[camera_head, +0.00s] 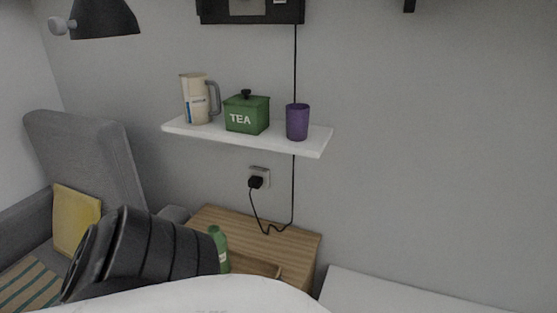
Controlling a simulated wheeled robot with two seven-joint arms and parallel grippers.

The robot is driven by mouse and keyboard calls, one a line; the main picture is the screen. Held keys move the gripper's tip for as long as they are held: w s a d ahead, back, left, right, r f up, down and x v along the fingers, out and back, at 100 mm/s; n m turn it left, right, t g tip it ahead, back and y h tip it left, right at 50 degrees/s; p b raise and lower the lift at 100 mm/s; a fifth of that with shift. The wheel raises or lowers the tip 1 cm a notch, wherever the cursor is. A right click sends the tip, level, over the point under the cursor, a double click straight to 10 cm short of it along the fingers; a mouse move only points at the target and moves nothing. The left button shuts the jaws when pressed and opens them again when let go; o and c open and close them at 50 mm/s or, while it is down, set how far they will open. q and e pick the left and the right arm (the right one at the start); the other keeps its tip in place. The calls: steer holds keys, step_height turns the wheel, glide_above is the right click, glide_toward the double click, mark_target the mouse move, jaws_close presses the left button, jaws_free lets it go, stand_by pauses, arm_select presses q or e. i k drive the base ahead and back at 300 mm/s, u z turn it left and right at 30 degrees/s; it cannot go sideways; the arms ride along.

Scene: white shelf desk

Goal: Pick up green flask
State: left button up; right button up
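The green flask (220,249) stands upright on a small wooden table (295,244) at the lower middle. Its cap and upper side show; its left side is hidden behind my black left arm, and its lower part is cut off by a white rounded surface in the foreground. I see only the thick ribbed links of the left arm, coming in from the lower left; the left gripper is not in sight. The right gripper is not in sight either.
A white shelf (235,137) above the table holds a cream jug (197,101), a green tea tin (246,116) and a purple cup (297,122). A black cord hangs to the table by a wall socket (260,175). A grey armchair (84,150) stands left.

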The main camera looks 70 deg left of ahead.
mark_target(214, 231)
steer(key=k, duration=0.4)
steer(key=z, duration=1.65)
steer(key=i, duration=0.65)
steer(key=u, duration=4.4)
steer(key=i, duration=0.5)
steer(key=z, duration=0.45)
